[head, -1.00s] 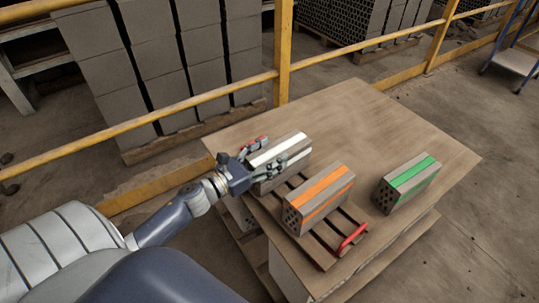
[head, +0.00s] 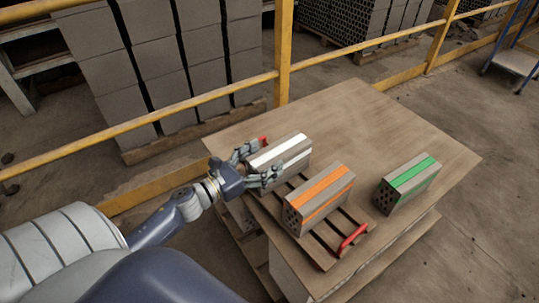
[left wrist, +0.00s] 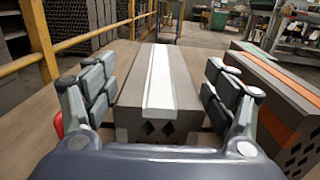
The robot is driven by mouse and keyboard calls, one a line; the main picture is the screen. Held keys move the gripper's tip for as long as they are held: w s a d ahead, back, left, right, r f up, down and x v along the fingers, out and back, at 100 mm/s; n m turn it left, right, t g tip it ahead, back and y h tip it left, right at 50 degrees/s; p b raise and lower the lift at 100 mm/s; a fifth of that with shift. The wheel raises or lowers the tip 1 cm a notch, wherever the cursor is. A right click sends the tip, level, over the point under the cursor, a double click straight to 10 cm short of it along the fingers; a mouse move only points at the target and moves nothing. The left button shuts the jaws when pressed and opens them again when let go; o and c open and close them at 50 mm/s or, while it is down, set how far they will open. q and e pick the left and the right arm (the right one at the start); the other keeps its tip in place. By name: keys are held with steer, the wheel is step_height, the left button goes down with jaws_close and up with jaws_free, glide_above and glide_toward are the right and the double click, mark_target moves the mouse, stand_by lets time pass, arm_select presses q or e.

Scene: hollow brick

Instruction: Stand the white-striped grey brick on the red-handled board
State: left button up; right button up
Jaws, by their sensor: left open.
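The white-striped grey brick (head: 283,151) is upright on the far-left end of the slatted board (head: 345,218). One red handle (head: 352,238) shows at the near end and another (head: 263,140) behind my fingers. My left gripper (head: 263,161) is open at the brick's near-left end, its fingers on either side and apart from it. In the left wrist view the brick (left wrist: 160,80) lies ahead between the spread fingers, its hollow end facing me. The brick's underside is hidden. My right gripper is not in view.
An orange-striped brick (head: 318,197) stands on the board beside the white-striped one, with a gap between. A green-striped brick (head: 408,183) stands on the wooden table (head: 370,120) to the right. The table's back is clear. A yellow railing (head: 200,97) runs behind.

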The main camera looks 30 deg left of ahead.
arm_select(q)
steer(key=v, duration=1)
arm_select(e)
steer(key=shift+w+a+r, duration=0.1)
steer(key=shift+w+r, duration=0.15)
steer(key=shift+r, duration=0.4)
